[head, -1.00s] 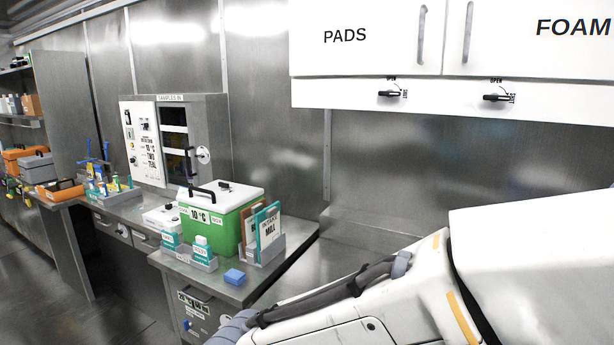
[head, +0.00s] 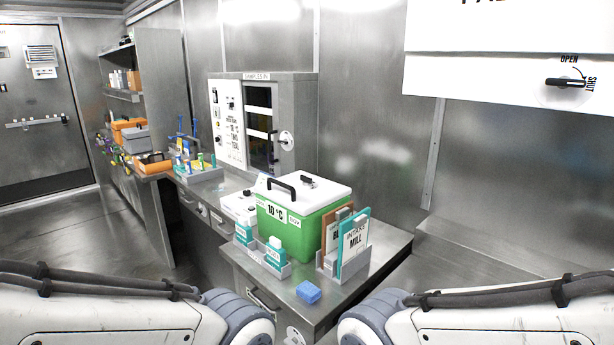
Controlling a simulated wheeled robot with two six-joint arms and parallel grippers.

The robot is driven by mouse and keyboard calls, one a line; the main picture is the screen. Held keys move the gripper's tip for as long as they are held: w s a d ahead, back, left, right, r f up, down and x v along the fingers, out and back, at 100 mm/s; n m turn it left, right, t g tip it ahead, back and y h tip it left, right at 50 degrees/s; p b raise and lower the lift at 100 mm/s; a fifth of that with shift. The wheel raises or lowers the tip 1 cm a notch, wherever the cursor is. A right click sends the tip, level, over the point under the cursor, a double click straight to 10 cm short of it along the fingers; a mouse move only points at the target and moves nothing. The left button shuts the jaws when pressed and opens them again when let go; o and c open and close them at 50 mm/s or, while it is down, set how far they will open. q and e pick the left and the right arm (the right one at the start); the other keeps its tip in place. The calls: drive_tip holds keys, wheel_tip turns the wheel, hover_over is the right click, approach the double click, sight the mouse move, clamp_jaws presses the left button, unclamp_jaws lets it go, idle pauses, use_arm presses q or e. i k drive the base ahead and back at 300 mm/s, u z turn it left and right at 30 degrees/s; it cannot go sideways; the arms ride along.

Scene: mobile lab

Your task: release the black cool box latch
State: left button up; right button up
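A green cool box (head: 279,226) with a white lid (head: 319,191) stands on the steel bench, its lid lying flat on it. A black handle (head: 282,187) rises at the lid's left edge. A small black part (head: 306,180), which looks like a latch, sits on the lid's top; I cannot tell its exact setting. The front carries a "10 °C" label. My two arms enter low at the left and right, in front of the bench. Both grippers are out of view, so nothing shows of their state.
Around the box stand a holder with folders (head: 354,245), a tray of small teal boxes (head: 271,264) and a blue block (head: 308,292). A steel cabinet (head: 297,110) stands behind. A white wall cupboard (head: 480,70) hangs at upper right. Floor at left is clear.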

sight(306, 180)
drive_tip(key=k, duration=0.85)
drive_tip(key=u, duration=1.45)
drive_tip(key=i, duration=1.9)
drive_tip(key=z, duration=0.25)
drive_tip(key=i, duration=1.25)
drive_tip(key=z, duration=1.45)
drive_tip(key=i, duration=0.9)
drive_tip(key=z, duration=1.1)
drive_tip(key=i, duration=0.25)
drive_tip(key=z, duration=0.15)
